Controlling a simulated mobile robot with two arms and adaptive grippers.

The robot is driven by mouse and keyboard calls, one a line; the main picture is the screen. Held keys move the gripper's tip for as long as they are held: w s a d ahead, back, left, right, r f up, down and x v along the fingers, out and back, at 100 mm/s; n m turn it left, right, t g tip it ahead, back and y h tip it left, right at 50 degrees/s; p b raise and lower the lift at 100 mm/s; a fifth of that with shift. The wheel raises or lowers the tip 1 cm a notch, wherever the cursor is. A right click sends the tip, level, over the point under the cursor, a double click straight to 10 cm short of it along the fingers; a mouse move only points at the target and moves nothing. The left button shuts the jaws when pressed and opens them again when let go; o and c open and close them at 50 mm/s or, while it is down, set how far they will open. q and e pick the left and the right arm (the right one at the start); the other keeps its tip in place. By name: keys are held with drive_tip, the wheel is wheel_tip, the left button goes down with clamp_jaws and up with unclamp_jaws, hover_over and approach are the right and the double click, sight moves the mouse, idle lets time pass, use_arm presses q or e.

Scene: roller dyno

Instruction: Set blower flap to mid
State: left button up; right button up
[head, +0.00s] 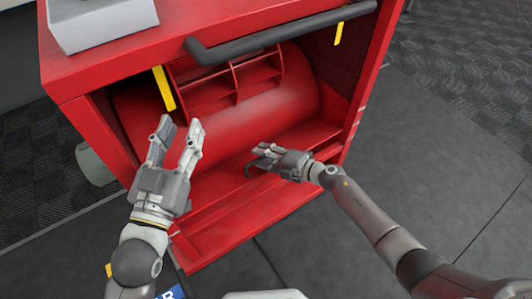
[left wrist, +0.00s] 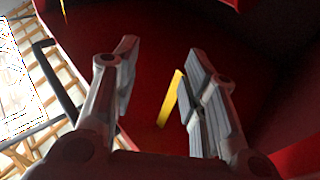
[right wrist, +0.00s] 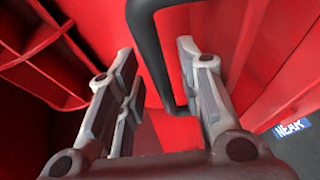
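The red blower (head: 100,75) stands open at the front, with a red drum (head: 270,110) inside. A red ledge or flap (head: 225,205) runs along its lower front; I cannot tell its setting. A dark bent handle (head: 262,166) sits by the lower opening. It shows as a dark bar (right wrist: 152,50) in the right wrist view, its lower end between the fingers. My right gripper (head: 262,155) is open at this handle; contact is unclear. My left gripper (head: 179,132) is open and empty before the left of the opening, near a yellow strip (head: 164,88), also in the left wrist view (left wrist: 170,98).
A thick dark bar (head: 280,34) crosses the blower's upper front. A second yellow strip (head: 339,33) is at upper right. A light grey box (head: 100,22) sits on top. Dark floor (head: 440,150) lies free on the right.

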drive_tip(key=shift+d, duration=0.15)
use_arm(q)
drive_tip(key=shift+f, duration=0.6)
use_arm(e)
drive_tip(key=v, duration=1.1)
drive_tip(key=shift+s+d+r, duration=0.15)
drive_tip(key=shift+s+r, duration=0.1)
drive_tip(key=shift+s, duration=0.1)
